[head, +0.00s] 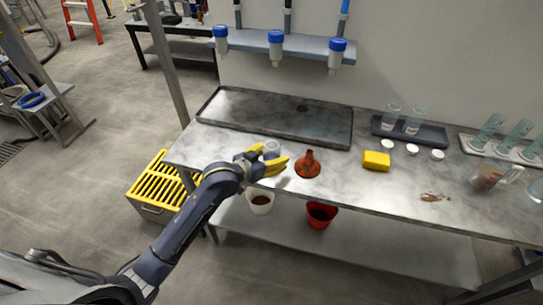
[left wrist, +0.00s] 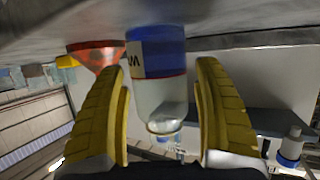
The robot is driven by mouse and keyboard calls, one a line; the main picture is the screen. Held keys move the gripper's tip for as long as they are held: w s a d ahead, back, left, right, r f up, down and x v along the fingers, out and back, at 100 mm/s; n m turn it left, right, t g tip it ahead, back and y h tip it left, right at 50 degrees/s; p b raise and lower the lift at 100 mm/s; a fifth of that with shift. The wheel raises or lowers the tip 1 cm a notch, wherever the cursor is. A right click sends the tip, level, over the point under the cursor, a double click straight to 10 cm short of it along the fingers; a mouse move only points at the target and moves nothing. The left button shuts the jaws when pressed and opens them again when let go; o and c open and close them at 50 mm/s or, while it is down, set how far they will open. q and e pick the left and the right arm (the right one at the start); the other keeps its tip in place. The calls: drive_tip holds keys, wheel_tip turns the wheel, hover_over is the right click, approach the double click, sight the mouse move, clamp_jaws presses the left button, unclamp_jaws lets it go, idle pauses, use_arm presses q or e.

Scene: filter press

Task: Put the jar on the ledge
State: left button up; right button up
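The jar (head: 271,147) stands on the steel table (head: 235,152) near its left front part. In the left wrist view the jar (left wrist: 160,85) shows a blue band with a white label at the table end and a clear rounded body. My left gripper (head: 268,164) has its yellow fingers on either side of the jar. It also shows in the left wrist view (left wrist: 164,110), with narrow gaps between fingers and jar, so it looks open. The ledge (head: 258,43) is on the back wall and bears three blue-capped containers. My right gripper is not in view.
A red funnel (head: 308,165) stands close right of the jar. A dark tray (head: 215,103) lies behind. Buckets stand on the lower shelf (head: 380,250).

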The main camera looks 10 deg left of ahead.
use_arm(q)
drive_tip(key=shift+r, duration=0.1)
drive_tip(key=shift+s+r, duration=0.1)
drive_tip(key=shift+s, duration=0.05)
drive_tip(key=v, duration=1.1)
drive_tip(key=shift+s+a+r, duration=0.2)
drive_tip(key=shift+s, duration=0.05)
